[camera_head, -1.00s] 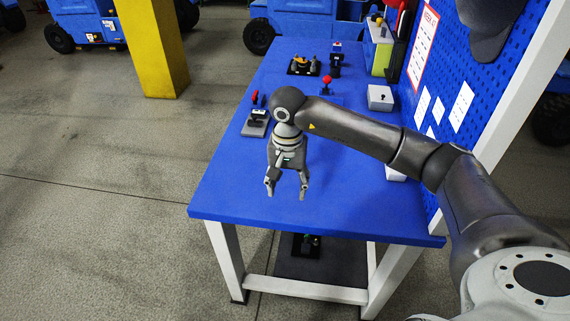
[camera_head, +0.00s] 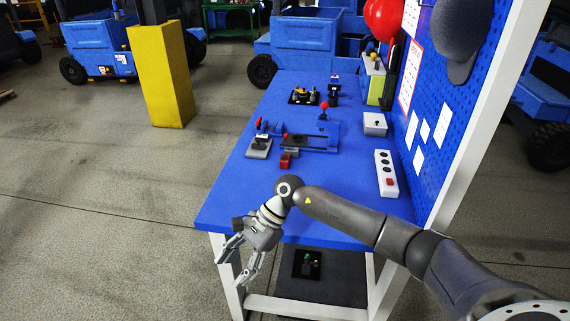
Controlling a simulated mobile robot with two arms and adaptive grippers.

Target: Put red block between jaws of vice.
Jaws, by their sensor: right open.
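A small red block (camera_head: 286,161) lies on the blue table, just in front of a blue and dark fixture (camera_head: 312,142) that looks like the vice. A red ball (camera_head: 324,105) stands up behind the fixture. The jaw gap is too small to make out clearly. My right gripper (camera_head: 231,271) is open and empty. It hangs beyond the table's front left edge, well apart from the block, with its fingers pointing down and left. My left gripper is not in view.
A grey joystick box (camera_head: 259,147) stands left of the fixture. A white button box (camera_head: 386,173) and a smaller white box (camera_head: 375,124) stand along the pegboard (camera_head: 432,90).

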